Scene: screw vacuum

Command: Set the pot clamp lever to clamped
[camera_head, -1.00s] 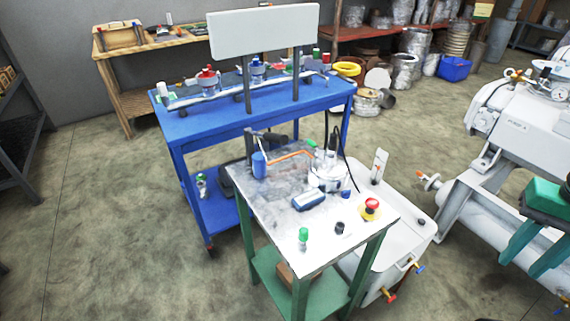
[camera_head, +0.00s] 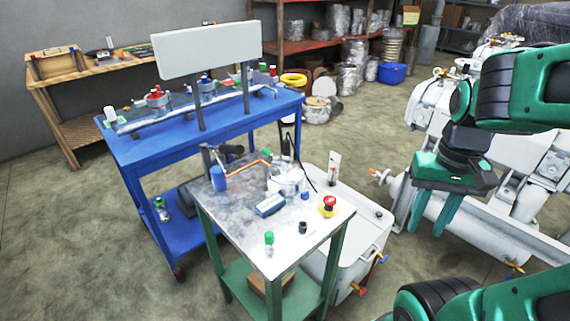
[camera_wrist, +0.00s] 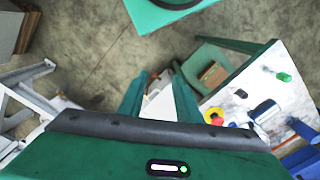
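A silver pot (camera_head: 286,180) stands at the back right of the small metal-topped table (camera_head: 225,211). A thin orange bar (camera_head: 250,166) runs from the pot's left side toward a blue cylinder. I cannot tell for certain which part is the clamp lever, or its setting; the pot's fittings are too small to read. My green gripper (camera_head: 433,212) hangs with its fingers down, right of the table and apart from it. Its fingers are spread with nothing between them. In the wrist view my gripper (camera_wrist: 159,88) also shows two parted fingers.
A blue bench (camera_head: 160,150) is behind, white machinery (camera_head: 480,235) at right.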

